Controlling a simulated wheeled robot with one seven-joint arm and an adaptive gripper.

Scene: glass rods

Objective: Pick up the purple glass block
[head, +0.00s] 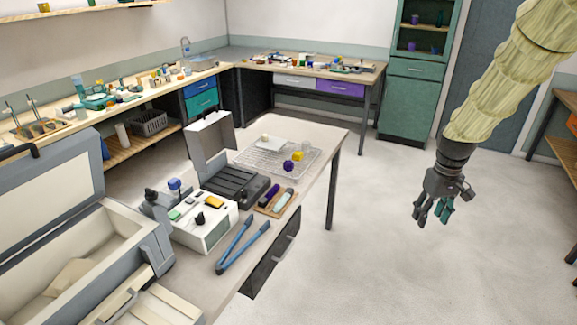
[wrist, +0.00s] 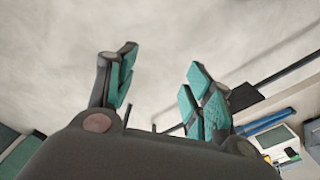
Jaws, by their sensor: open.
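A small dark purple block (head: 289,165), which looks like the purple glass block, sits at the front of the wire rack (head: 252,163) on the table, just left of and in front of a yellow block (head: 298,156). My gripper (head: 432,214) hangs open and empty over the bare floor, well to the right of the table. Its teal-padded fingers also show spread apart in the wrist view (wrist: 163,80), with only floor between them. The purple block cannot be made out in the wrist view.
A wooden tray (head: 262,209) with a dark purple and a pale rod lies in front of the rack. Blue tongs (head: 243,247), a white device (head: 208,232) and an open dark case (head: 233,184) share the table (head: 327,138). The floor between table and gripper is clear.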

